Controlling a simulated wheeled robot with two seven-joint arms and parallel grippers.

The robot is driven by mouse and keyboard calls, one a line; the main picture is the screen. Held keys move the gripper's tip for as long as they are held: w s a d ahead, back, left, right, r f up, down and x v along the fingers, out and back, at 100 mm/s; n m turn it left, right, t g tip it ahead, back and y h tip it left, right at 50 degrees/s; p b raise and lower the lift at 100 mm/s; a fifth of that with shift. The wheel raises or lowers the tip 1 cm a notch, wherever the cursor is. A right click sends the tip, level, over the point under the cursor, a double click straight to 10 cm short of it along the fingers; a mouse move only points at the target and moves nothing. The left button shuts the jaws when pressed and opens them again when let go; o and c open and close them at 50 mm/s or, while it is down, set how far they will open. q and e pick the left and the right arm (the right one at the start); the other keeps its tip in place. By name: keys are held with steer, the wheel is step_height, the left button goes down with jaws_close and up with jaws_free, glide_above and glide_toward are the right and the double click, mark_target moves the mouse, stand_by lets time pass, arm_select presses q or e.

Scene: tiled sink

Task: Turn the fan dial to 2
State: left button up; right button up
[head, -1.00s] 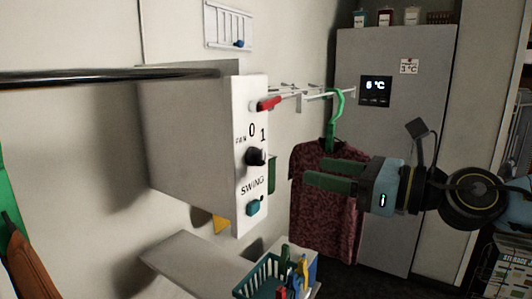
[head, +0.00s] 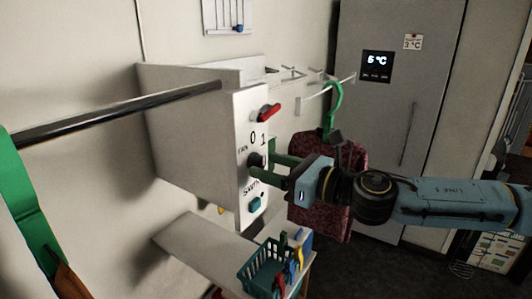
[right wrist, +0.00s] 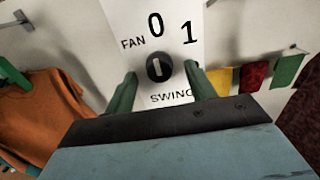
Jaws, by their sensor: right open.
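The fan dial (head: 255,160) is a round black knob on the white front panel (head: 240,205) of a box on the wall. In the right wrist view the dial (right wrist: 159,67) shows a pale upright pointer mark, with FAN, 0 and 1 printed around it; no 2 is visible. My right gripper (head: 262,172) is at the panel, its green fingers reaching toward the dial. In the right wrist view the right gripper (right wrist: 160,85) is open, one finger on each side of the dial; I cannot tell whether they touch it. My left gripper is not in view.
A dark red garment (head: 320,215) hangs behind my right gripper. A teal basket (head: 258,283) stands below. A metal rail (head: 120,115) crosses at left.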

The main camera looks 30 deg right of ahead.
steer(key=shift+x, duration=0.8)
steer(key=c, duration=1)
